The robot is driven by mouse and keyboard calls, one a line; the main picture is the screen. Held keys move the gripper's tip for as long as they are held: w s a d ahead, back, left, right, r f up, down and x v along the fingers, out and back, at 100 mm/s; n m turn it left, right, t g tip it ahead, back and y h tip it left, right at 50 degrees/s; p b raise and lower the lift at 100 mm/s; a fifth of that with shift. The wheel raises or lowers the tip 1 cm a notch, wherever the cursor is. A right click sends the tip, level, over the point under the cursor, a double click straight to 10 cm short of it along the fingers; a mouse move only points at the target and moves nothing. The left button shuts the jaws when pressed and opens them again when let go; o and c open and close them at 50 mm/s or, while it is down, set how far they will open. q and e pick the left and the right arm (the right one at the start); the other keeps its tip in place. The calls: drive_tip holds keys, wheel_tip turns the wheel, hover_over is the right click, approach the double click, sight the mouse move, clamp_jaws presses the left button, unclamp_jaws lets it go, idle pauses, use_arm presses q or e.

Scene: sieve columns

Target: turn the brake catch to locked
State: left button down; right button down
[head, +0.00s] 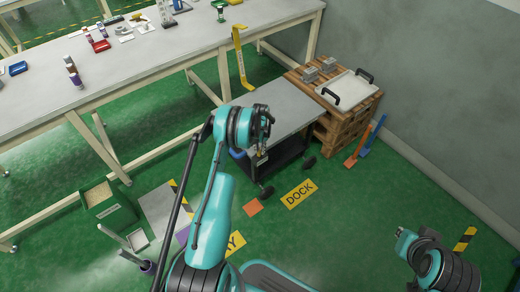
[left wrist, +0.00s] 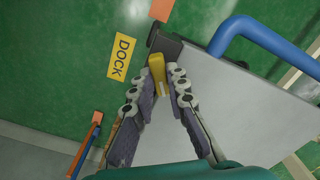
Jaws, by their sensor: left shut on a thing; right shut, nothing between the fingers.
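The brake catch is a short yellow lever (left wrist: 156,62) at a dark corner block of the cart in the left wrist view. My left gripper (left wrist: 160,86) is shut on the catch, its two fingertips on either side of it. In the head view my left gripper (head: 262,150) is at the near edge of the cart (head: 286,103), and the arm hides the catch there. The catch's locked or free setting cannot be read. My right gripper (head: 403,236) is low on the right in the head view, away from the cart, small and partly hidden.
The cart has a grey top and a blue handle (left wrist: 265,35). A wooden pallet stack (head: 335,125) with a white tray (head: 350,88) stands beyond it. A yellow DOCK sign (head: 300,193) lies on the floor. A long workbench (head: 130,65) is at left.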

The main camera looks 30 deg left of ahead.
sight(260, 151)
use_arm(q)
drive_tip(key=m, duration=0.6)
drive_tip(key=shift+m, duration=0.4)
idle(0.4)
drive_tip(key=c, duration=1.5)
unclamp_jaws()
wheel_tip(260, 151, up, 12)
